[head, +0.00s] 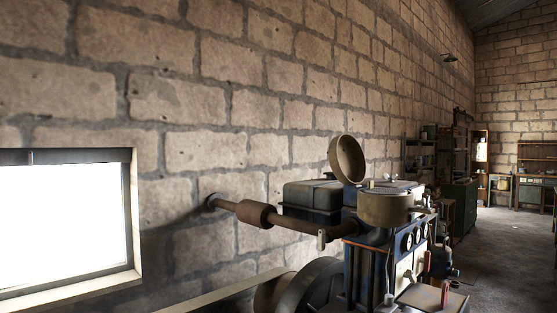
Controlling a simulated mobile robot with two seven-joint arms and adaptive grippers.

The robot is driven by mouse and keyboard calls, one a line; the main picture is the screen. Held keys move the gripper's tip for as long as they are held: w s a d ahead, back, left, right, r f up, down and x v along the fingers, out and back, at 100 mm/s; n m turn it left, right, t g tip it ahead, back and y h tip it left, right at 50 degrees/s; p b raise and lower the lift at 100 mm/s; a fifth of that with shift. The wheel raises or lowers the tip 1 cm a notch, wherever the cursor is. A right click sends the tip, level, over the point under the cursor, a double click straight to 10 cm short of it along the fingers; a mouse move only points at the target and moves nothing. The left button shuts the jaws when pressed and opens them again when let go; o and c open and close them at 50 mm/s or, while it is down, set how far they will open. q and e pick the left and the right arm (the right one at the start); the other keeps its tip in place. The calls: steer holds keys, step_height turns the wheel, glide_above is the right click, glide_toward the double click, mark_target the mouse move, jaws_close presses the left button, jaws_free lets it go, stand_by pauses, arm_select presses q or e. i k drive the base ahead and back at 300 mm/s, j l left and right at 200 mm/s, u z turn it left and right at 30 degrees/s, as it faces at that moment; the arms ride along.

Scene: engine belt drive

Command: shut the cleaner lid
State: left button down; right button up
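The cleaner lid (347,160) is a round, shallow, tan-brown cap. It stands raised and tilted nearly upright above the left rim of the air cleaner. The cleaner bowl (386,208) is a round, tan-brown drum on top of the engine, with its top uncovered. A pale, speckled surface shows in its opening. How the lid is joined to the bowl is too small to tell. Neither of my grippers is in the head view.
A rusty exhaust pipe (257,214) runs from the engine to the block wall. A dark tank (312,196) sits behind it. A large flywheel (305,289) is low at the front. Shelves (452,160) stand farther back. The floor (508,245) at the right is clear.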

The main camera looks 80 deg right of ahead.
mark_target(346, 157)
steer(key=i+z, duration=0.25)
steer(key=z, duration=0.2)
steer(key=i+z, duration=0.25)
steer(key=z, duration=0.25)
steer(key=i+j+z, duration=0.15)
steer(key=z, duration=0.3)
steer(key=i+j+z, duration=0.3)
steer(key=z, duration=0.15)
steer(key=i+j+z, duration=0.1)
steer(key=z, duration=0.4)
steer(key=i+j+z, duration=0.15)
steer(key=z, duration=0.35)
steer(key=i+j+z, duration=0.15)
steer(key=z, duration=0.35)
steer(key=j+z, duration=0.3)
steer(key=z, duration=0.15)
steer(key=i, duration=0.05)
